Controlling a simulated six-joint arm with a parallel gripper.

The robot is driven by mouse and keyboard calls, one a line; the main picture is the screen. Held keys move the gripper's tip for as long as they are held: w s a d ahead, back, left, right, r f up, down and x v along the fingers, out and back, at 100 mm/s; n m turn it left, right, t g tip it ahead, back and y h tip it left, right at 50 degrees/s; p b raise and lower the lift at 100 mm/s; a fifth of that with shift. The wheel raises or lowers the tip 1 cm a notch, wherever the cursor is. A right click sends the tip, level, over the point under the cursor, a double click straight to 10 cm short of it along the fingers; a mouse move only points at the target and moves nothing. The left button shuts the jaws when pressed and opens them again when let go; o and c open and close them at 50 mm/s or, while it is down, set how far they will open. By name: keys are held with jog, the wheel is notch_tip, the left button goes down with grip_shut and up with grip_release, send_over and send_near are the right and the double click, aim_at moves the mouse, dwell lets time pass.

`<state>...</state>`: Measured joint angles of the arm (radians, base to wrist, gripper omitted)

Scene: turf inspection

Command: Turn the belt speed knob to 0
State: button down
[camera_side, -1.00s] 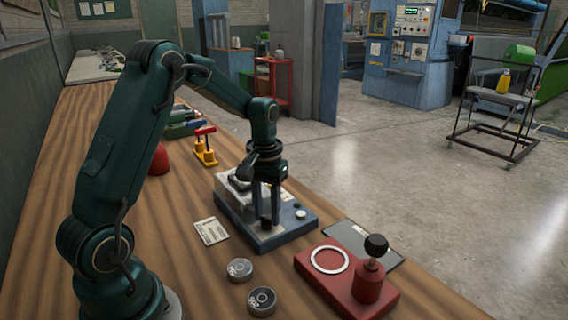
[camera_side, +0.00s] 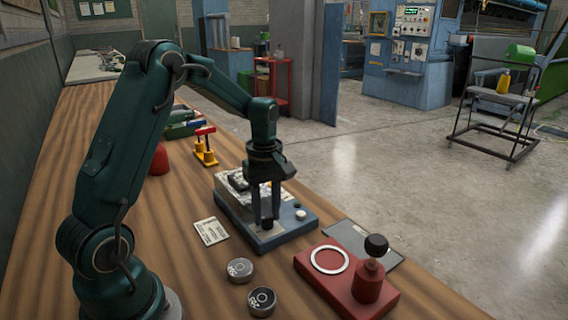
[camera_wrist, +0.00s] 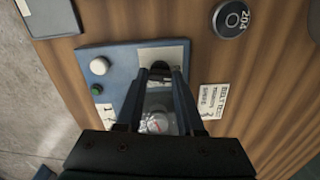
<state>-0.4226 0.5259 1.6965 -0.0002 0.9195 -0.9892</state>
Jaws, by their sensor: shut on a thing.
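The blue tester box (camera_side: 250,243) stands on the wooden bench, with a pale top plate. My gripper (camera_side: 267,218) points down over its near part, with both fingers low at the plate. In the wrist view my fingertips (camera_wrist: 161,76) close on a dark knob (camera_wrist: 160,66), which they partly cover. Its pointer and the scale marks cannot be read. A round gauge with a red mark (camera_wrist: 158,122) shows between the fingers. A white button (camera_wrist: 99,66) and a small green button (camera_wrist: 96,89) sit on the box, apart from the fingers.
A printed card (camera_side: 211,231) lies beside the box. Two round weights (camera_side: 240,270) lie nearer. A red block with a white ring and black-topped post (camera_side: 345,283) and a dark flat plate (camera_side: 363,243) are to the right. A yellow stand with a red handle (camera_side: 205,150) is behind.

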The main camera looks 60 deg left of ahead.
aim_at(267, 216)
jog(key=shift+n, duration=0.8)
jog(key=c, duration=0.5)
grip_release()
jog(key=shift+r, duration=0.15)
jog(key=shift+r, duration=2.45)
